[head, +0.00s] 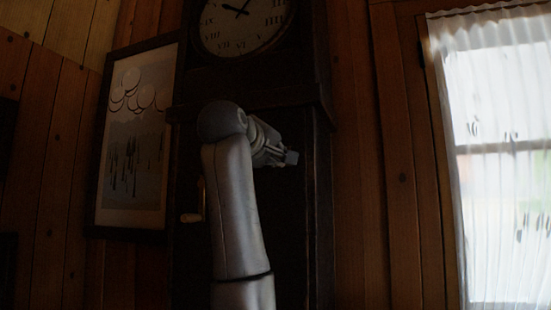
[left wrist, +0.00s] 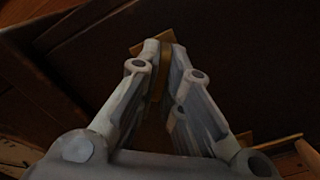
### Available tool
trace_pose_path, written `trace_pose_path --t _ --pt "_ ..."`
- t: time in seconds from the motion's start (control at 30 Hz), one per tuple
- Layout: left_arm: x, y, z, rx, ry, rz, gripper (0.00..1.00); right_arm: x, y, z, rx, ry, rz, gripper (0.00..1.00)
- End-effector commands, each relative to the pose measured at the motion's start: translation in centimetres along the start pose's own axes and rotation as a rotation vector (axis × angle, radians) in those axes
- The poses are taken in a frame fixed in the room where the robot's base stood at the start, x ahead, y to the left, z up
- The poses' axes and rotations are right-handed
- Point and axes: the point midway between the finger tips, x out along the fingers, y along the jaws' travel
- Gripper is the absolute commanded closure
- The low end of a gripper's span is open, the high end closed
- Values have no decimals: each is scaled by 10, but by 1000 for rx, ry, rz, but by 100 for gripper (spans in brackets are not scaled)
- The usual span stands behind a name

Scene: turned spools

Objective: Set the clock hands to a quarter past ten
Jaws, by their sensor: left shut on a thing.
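The clock face (head: 238,38) is at the top of the head view, on a tall dark case (head: 290,240); its upper part is cut off. My right gripper is not in view.
A small wooden handle (head: 191,217) shows at the left of the case, beside my arm. A framed picture (head: 135,140) hangs on the plank wall to the left. A bright curtained window (head: 500,170) is at the right.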

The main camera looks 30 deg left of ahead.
Motion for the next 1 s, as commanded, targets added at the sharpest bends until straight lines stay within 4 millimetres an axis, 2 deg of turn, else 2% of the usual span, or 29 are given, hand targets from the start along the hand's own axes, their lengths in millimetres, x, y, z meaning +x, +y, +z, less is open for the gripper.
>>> trace_pose_path --t 0.6,1.0 --pt "1 -3 1 573 -5 -5 100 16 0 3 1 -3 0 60" --pt "1 -2 1 813 -7 -5 100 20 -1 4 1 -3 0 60"
